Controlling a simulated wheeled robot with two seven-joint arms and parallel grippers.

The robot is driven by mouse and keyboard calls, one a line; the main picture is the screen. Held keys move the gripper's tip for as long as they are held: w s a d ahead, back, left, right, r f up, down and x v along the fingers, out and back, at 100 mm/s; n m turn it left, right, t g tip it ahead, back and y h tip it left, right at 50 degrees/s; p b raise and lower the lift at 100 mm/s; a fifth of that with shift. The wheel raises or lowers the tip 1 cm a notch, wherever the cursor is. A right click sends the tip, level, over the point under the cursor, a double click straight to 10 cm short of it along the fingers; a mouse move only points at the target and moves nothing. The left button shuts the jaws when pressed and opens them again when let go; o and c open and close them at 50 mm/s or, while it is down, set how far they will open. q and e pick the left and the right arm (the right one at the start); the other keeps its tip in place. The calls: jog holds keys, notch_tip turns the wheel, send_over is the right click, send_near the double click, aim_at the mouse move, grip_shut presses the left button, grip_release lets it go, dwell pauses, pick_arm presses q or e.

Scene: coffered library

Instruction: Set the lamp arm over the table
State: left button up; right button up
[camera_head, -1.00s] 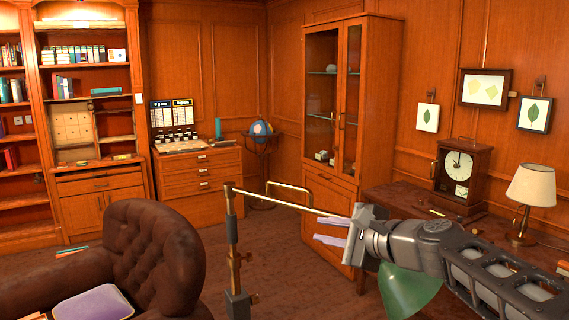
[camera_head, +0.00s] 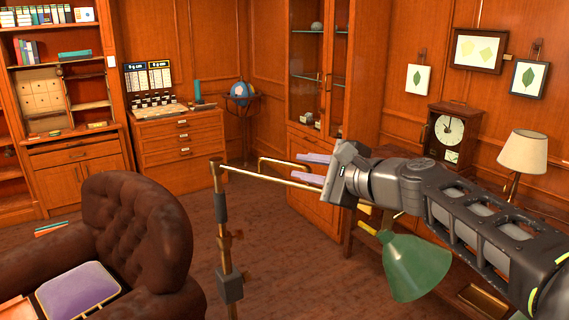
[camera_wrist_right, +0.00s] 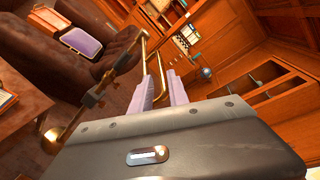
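The brass lamp stand (camera_head: 222,235) rises at the centre-left in the head view; it also shows in the wrist view (camera_wrist_right: 95,95). Its thin lamp arm (camera_head: 265,178) runs right from the top, behind my right gripper, towards the green shade (camera_head: 415,265), which hangs below my forearm. A brass loop handle (camera_head: 277,165) sits by the lamp arm. My right gripper (camera_head: 310,168) has its two lilac fingers apart. In the wrist view a brass bar (camera_wrist_right: 158,72) passes between the fingers with small gaps seeming to show. My left gripper is not in view.
A brown armchair (camera_head: 135,235) with a purple cushion (camera_head: 80,292) stands left of the lamp. The desk at right carries a clock (camera_head: 450,138) and a table lamp (camera_head: 523,155). A glass cabinet (camera_head: 308,75) stands behind.

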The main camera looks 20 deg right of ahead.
aim_at(285, 163)
jog(key=p+x, duration=0.1)
jog(key=x, duration=0.5)
jog(key=shift+w+a, duration=0.1)
jog(key=shift+w, duration=0.15)
jog(key=shift+c, duration=0.5)
jog(key=shift+f, duration=0.1)
grip_shut()
jog(key=shift+f, duration=0.25)
dwell(0.3)
